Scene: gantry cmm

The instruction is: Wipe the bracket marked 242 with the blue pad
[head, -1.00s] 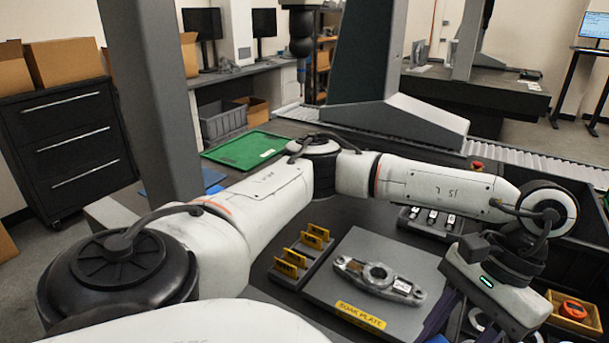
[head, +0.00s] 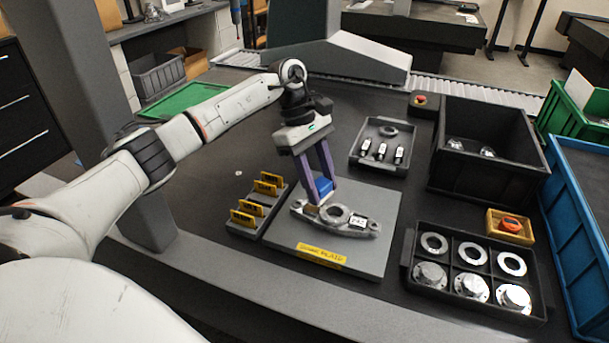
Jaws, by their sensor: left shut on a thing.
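A grey metal bracket (head: 336,222) with a round hole lies on the grey soak plate (head: 287,240), which has a yellow label at its front. A small white tag with dark marks is on the bracket's right part; I cannot read its number surely. My left gripper (head: 321,188) comes down from above, its purple fingers shut on a blue pad (head: 322,187). The pad is just above or against the bracket's left part; I cannot tell whether they touch. My right gripper is not in view.
A rack of yellow tags (head: 258,205) stands left of the plate. Behind it is a tray of small parts (head: 380,148). To the right are a ring tray (head: 470,268), a black bin (head: 489,146) and a small yellow box (head: 510,227). A grey column (head: 150,215) stands at left.

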